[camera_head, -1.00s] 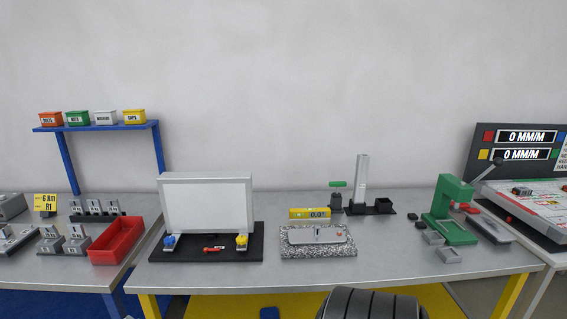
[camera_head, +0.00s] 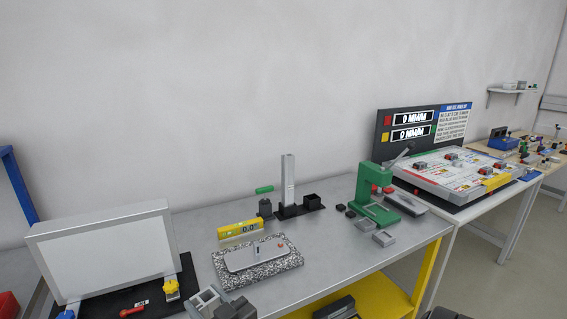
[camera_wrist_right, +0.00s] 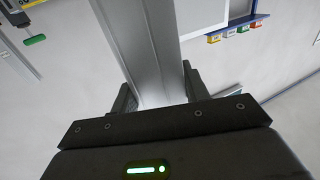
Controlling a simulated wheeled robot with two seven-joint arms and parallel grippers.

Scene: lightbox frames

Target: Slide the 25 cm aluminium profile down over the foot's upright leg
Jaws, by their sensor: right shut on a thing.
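My right gripper (camera_wrist_right: 158,92) is shut on a silver aluminium profile (camera_wrist_right: 142,35), which runs up and away between the fingers in the right wrist view. In the head view the right gripper (camera_head: 232,307) shows at the bottom edge, in front of the bench, with the light grey profile end (camera_head: 204,299) beside it. An upright silver post (camera_head: 288,182) stands on a black base (camera_head: 297,211) at the back of the bench. I cannot tell whether this is the foot's leg. The held profile is apart from it. My left gripper is not in view.
A yellow level (camera_head: 240,229) and a speckled granite plate (camera_head: 226,276) lie before the post. A green press (camera_head: 366,196) stands to its right, with small grey blocks (camera_head: 384,239). A white panel (camera_head: 105,252) stands at left. The bench front (camera_head: 330,265) is clear.

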